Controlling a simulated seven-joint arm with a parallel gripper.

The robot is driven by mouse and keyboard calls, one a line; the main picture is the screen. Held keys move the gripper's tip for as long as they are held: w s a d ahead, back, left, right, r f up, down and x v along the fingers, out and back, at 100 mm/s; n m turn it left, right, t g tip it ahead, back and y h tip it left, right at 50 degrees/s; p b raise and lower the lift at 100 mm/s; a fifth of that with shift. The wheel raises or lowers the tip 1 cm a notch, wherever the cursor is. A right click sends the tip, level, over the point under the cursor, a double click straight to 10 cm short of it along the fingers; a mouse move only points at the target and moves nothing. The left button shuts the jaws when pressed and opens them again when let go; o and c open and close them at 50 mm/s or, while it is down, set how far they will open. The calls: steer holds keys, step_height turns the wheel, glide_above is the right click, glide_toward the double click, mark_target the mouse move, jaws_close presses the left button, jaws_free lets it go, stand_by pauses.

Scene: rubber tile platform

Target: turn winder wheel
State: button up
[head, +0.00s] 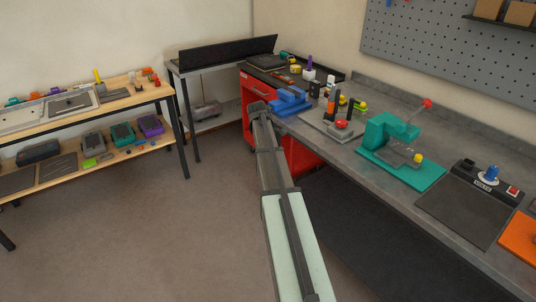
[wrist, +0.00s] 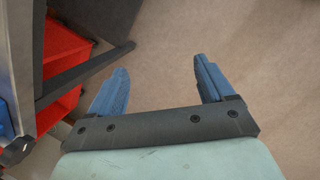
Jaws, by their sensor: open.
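The likely winder wheel is a white disc with a blue knob (head: 491,173) on a small black housing at the right of the grey bench. I cannot read its label for certain. My gripper (wrist: 160,80) is open and empty in the wrist view, its two blue fingers spread over bare floor. In the head view my arm reaches forward beside the bench's front edge, far to the left of the wheel. The fingertips cannot be made out there. The wheel is not in the wrist view.
A dark mat (head: 465,212) lies before the black housing. A teal press (head: 388,135) with a red-knobbed lever stands left of it, an orange plate (head: 521,239) right. A blue fixture (head: 291,101) and red cabinet (wrist: 62,65) are close to my arm. Open floor lies left.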

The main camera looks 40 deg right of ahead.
steer(key=shift+a+f, duration=0.4)
steer(key=shift+a, duration=0.15)
step_height(320, 180, up, 23)
steer(key=m+y, duration=0.3)
steer(key=m, duration=0.6)
glide_above(342, 121)
steer(key=shift+t, duration=0.3)
step_height(342, 121, down, 13)
steer(key=shift+a+f, duration=0.1)
steer(key=shift+f, duration=0.1)
